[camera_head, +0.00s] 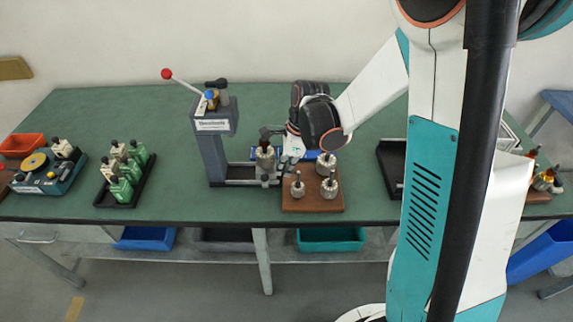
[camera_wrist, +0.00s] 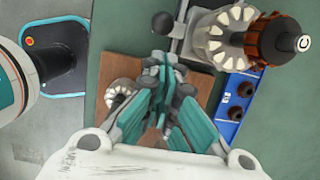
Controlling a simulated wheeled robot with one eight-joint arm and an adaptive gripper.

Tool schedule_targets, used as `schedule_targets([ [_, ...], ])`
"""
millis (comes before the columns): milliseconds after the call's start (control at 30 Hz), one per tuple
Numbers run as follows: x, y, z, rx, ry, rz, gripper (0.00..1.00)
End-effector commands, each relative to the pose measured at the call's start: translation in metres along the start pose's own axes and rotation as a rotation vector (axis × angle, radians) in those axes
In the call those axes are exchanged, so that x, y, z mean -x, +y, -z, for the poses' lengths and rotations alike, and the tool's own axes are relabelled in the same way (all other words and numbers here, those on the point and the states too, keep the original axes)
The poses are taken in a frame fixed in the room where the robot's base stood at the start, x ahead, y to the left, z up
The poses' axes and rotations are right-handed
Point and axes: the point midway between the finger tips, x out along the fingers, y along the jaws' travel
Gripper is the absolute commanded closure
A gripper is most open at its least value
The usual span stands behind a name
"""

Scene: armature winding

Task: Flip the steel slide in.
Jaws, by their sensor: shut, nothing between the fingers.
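The grey bench machine (camera_head: 213,150) stands left of my gripper, with a red-knobbed lever at its top. A steel part with a black knob (camera_wrist: 162,22) shows near the top of the wrist view, beside an armature (camera_wrist: 258,40) with a brown winding and a black cap marked C. This steel part may be the slide; I cannot tell for sure. In the head view the armature (camera_head: 265,156) stands at the machine's base. My gripper (camera_wrist: 165,62) is shut and empty, over the wooden board and just short of the steel part. In the head view my gripper (camera_head: 292,150) is partly hidden by my wrist.
The wooden board (camera_head: 313,206) holds several steel armatures close to my gripper. A black tray (camera_head: 388,165) lies right.

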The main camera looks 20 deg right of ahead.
Motion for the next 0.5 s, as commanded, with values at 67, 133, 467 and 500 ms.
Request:
schedule_targets([
  [67, -0.018, 0.0, 0.001, 0.001, 0.0, 0.0, 1.0],
  [133, -0.028, 0.0, 0.0, 0.001, 0.0, 0.0, 1.0],
  [467, -0.049, 0.0, 0.0, 0.0, 0.0, 0.0, 1.0],
  [500, -0.049, 0.0, 0.0, 0.0, 0.0, 0.0, 1.0],
])
